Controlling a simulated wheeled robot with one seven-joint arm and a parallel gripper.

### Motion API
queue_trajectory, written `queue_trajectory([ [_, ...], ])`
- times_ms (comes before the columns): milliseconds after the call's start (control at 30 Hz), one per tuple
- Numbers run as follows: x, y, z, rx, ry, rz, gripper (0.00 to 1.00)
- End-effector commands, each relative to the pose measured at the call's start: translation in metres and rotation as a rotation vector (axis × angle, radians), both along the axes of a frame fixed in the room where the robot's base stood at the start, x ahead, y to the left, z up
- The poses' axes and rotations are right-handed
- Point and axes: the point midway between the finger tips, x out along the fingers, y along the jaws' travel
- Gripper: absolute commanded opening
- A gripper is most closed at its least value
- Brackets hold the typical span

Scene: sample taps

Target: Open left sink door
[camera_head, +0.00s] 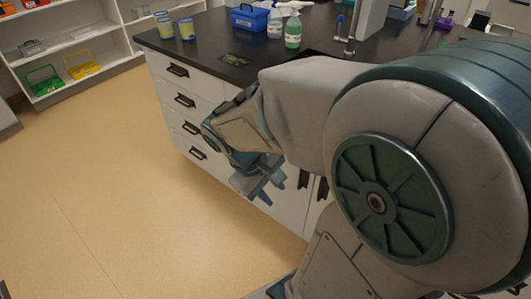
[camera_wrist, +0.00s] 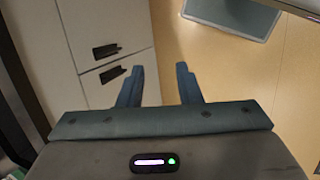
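The white sink cabinet has two dark upright door handles side by side. The left door's handle (camera_head: 303,180) shows just right of my gripper in the head view, close to the other handle (camera_head: 322,188). My arm hides much of both doors. My gripper (camera_head: 273,191) is in front of the cabinet, fingers apart and empty. In the wrist view my gripper (camera_wrist: 161,72) is open with tan floor between the fingertips. Two dark handles (camera_wrist: 106,51) and (camera_wrist: 112,73) lie to the left of the fingers, one on each side of a panel seam; neither is between the fingers.
A drawer stack (camera_head: 185,105) stands left of the doors. Open shelves (camera_head: 75,45) are at the back left. The tan floor (camera_head: 130,190) is clear.

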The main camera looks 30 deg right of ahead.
Motion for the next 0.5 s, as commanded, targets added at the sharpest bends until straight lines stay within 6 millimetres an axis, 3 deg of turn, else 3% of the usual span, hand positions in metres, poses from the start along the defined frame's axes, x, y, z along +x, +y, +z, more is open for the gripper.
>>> queue_trajectory([
  [33, 0.003, -0.009, -0.038, -0.060, 0.072, 0.050, 0.31],
  [267, 0.026, -0.054, -0.117, -0.337, 0.354, 0.276, 0.31],
  [500, 0.070, -0.087, -0.196, -0.631, 0.621, 0.535, 0.31],
])
